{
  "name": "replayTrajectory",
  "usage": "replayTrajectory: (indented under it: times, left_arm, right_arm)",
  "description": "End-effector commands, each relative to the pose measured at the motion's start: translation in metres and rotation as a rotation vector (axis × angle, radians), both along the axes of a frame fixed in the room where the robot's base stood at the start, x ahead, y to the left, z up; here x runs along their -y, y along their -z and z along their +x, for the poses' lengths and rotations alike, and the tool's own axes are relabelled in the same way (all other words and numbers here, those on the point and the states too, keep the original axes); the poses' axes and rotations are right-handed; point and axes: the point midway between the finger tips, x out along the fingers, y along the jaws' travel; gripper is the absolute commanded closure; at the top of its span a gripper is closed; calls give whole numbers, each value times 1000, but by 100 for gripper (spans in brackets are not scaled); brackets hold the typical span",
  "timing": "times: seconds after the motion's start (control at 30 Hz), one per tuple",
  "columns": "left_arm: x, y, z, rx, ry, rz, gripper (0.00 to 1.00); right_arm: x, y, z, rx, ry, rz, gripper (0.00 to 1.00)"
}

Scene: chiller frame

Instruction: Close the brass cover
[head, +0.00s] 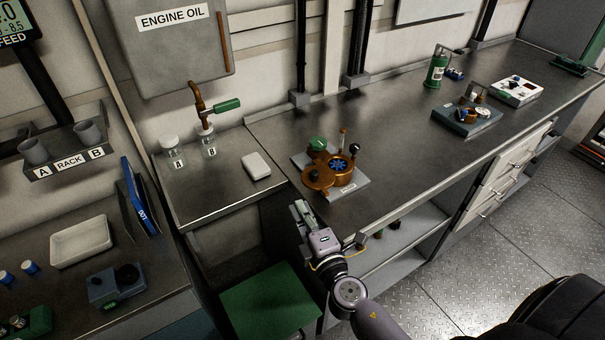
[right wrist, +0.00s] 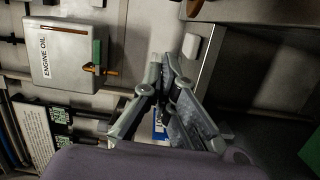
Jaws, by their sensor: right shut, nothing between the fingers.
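The brass cover (head: 318,178) is a round brass disc with a black knob. In the head view it lies swung out to the left of the round brass housing (head: 345,180), whose blue bladed inside shows, so the cover is open. The housing stands on a light grey base plate (head: 352,190) with a label, near the counter's front edge. My right gripper (head: 300,208) is shut and empty, just in front of and below the cover, apart from it. It also shows in the right wrist view (right wrist: 172,58), where the cover is not visible. My left gripper is not in view.
A green knob (head: 318,143) and a black-knobbed lever (head: 354,148) stand by the housing. A white box (head: 256,165) and jars (head: 172,150) are on the left counter section. A green-topped stool (head: 268,300) stands below.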

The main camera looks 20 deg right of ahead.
Motion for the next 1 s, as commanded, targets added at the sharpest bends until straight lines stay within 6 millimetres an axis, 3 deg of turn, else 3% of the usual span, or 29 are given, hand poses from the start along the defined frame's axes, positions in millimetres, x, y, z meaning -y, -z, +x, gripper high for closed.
replayTrajectory:
  times: [0.17,0.57,0.8,1.0]
  left_arm:
    - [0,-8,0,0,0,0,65]
    - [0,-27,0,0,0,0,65]
    - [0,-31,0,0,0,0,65]
    - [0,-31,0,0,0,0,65]
  right_arm:
    - [0,-6,18,8,1,-6,100]
    - [2,-7,100,7,0,-4,100]
    - [32,-2,88,3,0,-7,100]
    - [40,-2,85,4,0,-3,100]
